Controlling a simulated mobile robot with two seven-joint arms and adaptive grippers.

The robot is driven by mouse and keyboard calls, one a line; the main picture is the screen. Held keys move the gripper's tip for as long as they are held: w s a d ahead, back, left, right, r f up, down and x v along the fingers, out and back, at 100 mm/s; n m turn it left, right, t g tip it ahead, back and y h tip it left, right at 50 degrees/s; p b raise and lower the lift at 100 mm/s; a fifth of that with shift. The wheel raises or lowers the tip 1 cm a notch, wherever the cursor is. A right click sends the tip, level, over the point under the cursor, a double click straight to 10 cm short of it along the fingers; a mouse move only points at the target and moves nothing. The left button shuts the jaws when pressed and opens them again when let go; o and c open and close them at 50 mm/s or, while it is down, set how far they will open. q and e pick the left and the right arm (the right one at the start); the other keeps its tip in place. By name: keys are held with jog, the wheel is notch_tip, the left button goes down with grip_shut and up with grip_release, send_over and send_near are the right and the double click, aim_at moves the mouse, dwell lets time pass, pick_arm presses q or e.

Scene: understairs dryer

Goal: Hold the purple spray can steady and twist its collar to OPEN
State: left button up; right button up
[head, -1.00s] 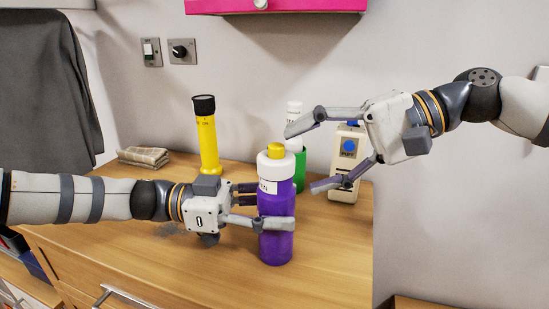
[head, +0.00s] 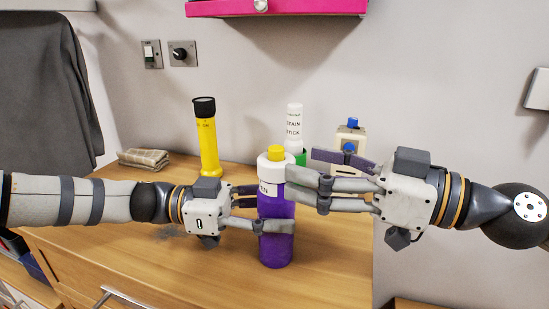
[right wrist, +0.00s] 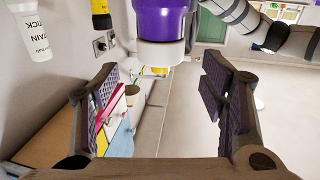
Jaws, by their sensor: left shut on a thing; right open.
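The purple spray can (head: 276,240) stands upright on the wooden top. It has a white collar (head: 271,171) and a yellow cap (head: 275,152). A white label below the collar shows only part of its lettering. My left gripper (head: 268,210) is shut around the can's purple body from the left. My right gripper (head: 300,173) is open, reaching in from the right at collar height. In the right wrist view the can (right wrist: 160,20) appears upside down, and its collar (right wrist: 161,53) is centred ahead of the open jaws (right wrist: 158,78). I cannot tell whether a finger touches it.
A yellow torch (head: 208,145) stands at the back left, near a folded cloth (head: 144,158). Behind the can are a white stain stick (head: 294,125) and a cream blue-knobbed dispenser (head: 351,134), partly hidden by my right gripper. The wooden top (head: 190,262) is clear at front left.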

aim_at(259, 156)
jog(key=x, duration=0.6)
jog(key=shift+a, duration=0.15)
jog(key=c, duration=1.2)
